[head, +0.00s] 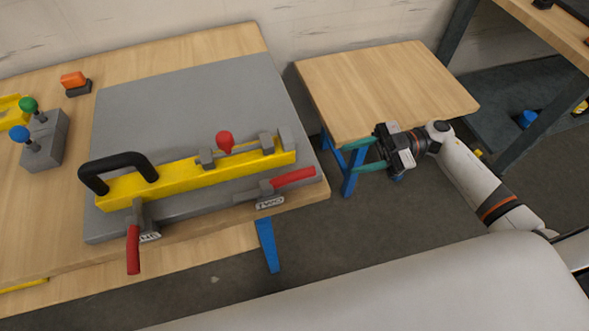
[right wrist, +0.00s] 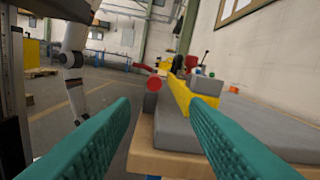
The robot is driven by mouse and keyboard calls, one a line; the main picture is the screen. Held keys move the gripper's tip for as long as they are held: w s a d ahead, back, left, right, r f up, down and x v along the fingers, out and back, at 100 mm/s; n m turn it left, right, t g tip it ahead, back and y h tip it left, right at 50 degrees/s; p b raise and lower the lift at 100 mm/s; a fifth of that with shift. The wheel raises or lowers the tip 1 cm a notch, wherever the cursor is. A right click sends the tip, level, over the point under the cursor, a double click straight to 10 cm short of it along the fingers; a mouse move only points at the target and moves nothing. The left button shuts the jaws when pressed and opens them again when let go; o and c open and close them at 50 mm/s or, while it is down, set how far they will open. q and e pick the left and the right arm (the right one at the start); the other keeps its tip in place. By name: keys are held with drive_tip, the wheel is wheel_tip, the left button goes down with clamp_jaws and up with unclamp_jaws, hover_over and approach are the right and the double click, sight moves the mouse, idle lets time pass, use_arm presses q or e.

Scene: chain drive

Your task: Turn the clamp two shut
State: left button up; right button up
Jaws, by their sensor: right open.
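Clamp two (head: 281,182) sits on the right front part of the grey plate, beside the yellow bar, near a label reading "TWO" (head: 270,202). Its red handle lies along the bar, pointing right. In the right wrist view a red handle end (right wrist: 154,83) shows ahead, between my fingers. My right gripper (head: 364,159) is open and empty, to the right of the plate and apart from the clamp. Clamp one (head: 134,245) is at the left front, its red handle pointing toward the front edge. My left gripper is not in view.
The yellow bar (head: 180,182) with a black handle (head: 112,163) lies on the grey plate (head: 180,100). A control box (head: 46,140) with green and blue knobs and an orange button (head: 73,79) stand left. A small wooden table (head: 380,85) stands behind my right gripper.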

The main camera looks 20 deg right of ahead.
sight(306, 174)
drive_tip(key=shift+g, duration=0.3)
drive_tip(key=a, duration=0.4)
drive_tip(key=a+p, duration=0.1)
drive_tip(key=a, duration=0.3)
drive_tip(key=s+a+p, duration=0.1)
drive_tip(key=a, duration=0.3)
drive_tip(key=shift+r, duration=0.15)
clamp_jaws()
